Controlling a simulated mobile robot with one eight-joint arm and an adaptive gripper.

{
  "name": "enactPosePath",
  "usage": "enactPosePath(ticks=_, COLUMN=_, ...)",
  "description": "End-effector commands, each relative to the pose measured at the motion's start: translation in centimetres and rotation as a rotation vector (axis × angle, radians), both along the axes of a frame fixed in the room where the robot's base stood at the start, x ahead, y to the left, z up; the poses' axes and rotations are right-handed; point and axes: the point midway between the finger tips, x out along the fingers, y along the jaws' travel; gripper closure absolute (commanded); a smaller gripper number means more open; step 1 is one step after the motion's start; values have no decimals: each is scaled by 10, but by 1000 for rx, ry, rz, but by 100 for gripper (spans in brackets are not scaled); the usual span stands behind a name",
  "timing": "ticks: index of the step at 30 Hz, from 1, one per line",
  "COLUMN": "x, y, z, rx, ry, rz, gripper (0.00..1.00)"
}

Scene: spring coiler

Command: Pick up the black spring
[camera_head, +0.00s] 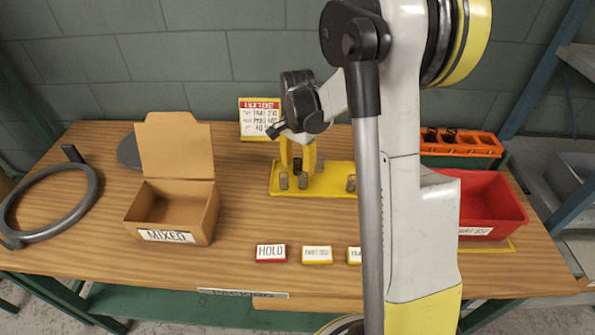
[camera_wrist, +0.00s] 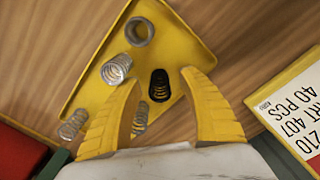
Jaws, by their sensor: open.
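The black spring (camera_wrist: 159,85) stands in the yellow tray (camera_wrist: 92,72) in the wrist view, between the fingertips of my gripper (camera_wrist: 160,78). The gripper is open, with one yellow finger on each side of the spring and a gap to both. In the head view my gripper (camera_head: 297,160) points down over the tray (camera_head: 330,181), and a dark shape between its fingers looks like the black spring. Several silver springs stand around it, such as one nearby (camera_wrist: 116,69) and a wider one (camera_wrist: 138,32). One silver spring (camera_wrist: 139,118) is partly hidden behind the left finger.
A cardboard box marked MIXED (camera_head: 168,237) stands at left, by a grey ring (camera_head: 93,189). A red bin (camera_head: 490,195) and an orange rack (camera_head: 470,148) are at right, partly behind my arm. A HOLD block (camera_head: 270,253) lies at the front. A label card (camera_wrist: 292,112) stands near the right finger.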

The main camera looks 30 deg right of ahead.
Motion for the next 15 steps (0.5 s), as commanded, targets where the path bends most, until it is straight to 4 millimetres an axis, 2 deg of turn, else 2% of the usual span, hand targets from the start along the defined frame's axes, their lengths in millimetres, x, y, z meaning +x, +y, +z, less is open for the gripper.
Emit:
enactPosePath(ticks=5, x=0, y=0, z=0, rx=0, ry=0, rz=0, gripper=50)
enactPosePath(ticks=6, x=0, y=0, z=1, rx=0, ry=0, rz=0, gripper=55)
enactPosePath(ticks=10, x=0, y=0, z=1, rx=0, ry=0, rz=0, gripper=94)
enactPosePath(ticks=11, x=0, y=0, z=1, rx=0, ry=0, rz=0, gripper=100)
enactPosePath(ticks=15, x=0, y=0, z=1, rx=0, ry=0, rz=0, gripper=100)
